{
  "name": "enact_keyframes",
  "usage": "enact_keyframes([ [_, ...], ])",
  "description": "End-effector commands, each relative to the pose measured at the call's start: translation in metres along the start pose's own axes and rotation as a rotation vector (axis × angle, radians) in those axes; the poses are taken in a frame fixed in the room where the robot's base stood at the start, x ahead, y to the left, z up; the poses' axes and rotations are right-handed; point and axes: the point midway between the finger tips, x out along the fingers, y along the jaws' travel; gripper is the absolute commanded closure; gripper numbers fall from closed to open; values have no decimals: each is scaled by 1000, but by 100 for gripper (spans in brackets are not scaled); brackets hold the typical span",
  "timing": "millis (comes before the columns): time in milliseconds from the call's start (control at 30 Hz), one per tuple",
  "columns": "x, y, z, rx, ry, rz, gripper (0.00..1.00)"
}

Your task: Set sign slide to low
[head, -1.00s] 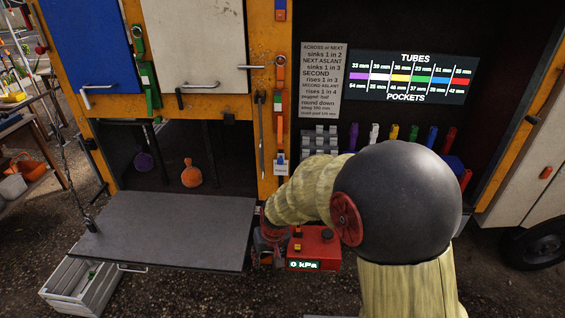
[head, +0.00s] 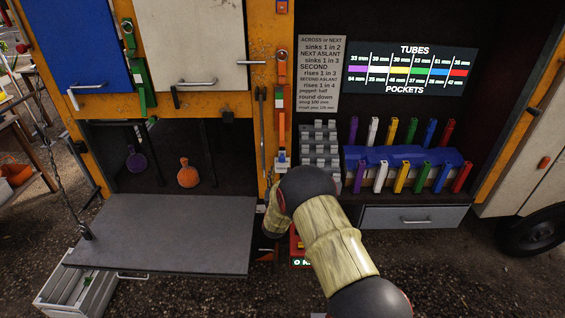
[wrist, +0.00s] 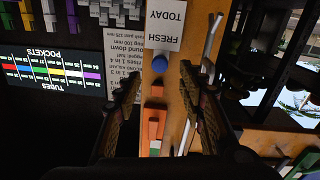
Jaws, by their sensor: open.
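In the wrist view, which is upside down, a white "FRESH TODAY" sign (wrist: 163,24) is on the orange post, with a round blue knob (wrist: 160,63) at its edge. In the head view the small white sign (head: 280,161) shows on the post, just above my arm. My gripper (wrist: 160,72) is open. Its two fingers stand on either side of the blue knob in the picture, with nothing held between them. I cannot tell how near the knob is in depth. The gripper itself is hidden behind my arm in the head view.
An orange-red handle (wrist: 154,122) is on the same post, beside a metal rod (wrist: 196,80). A grey fold-down shelf (head: 165,235) is to the left. A blue rack (head: 410,157) with coloured tubes and a grey drawer (head: 415,217) are to the right.

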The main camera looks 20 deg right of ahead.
Motion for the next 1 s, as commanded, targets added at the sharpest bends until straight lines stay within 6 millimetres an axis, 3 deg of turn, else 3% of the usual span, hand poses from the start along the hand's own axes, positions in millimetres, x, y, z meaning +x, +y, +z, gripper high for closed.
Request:
enact_keyframes([
  [167,14,1,-2,-11,9,4,60],
  [533,67,1,-2,-10,9,2,60],
  [1000,77,1,-3,-10,7,1,62],
])
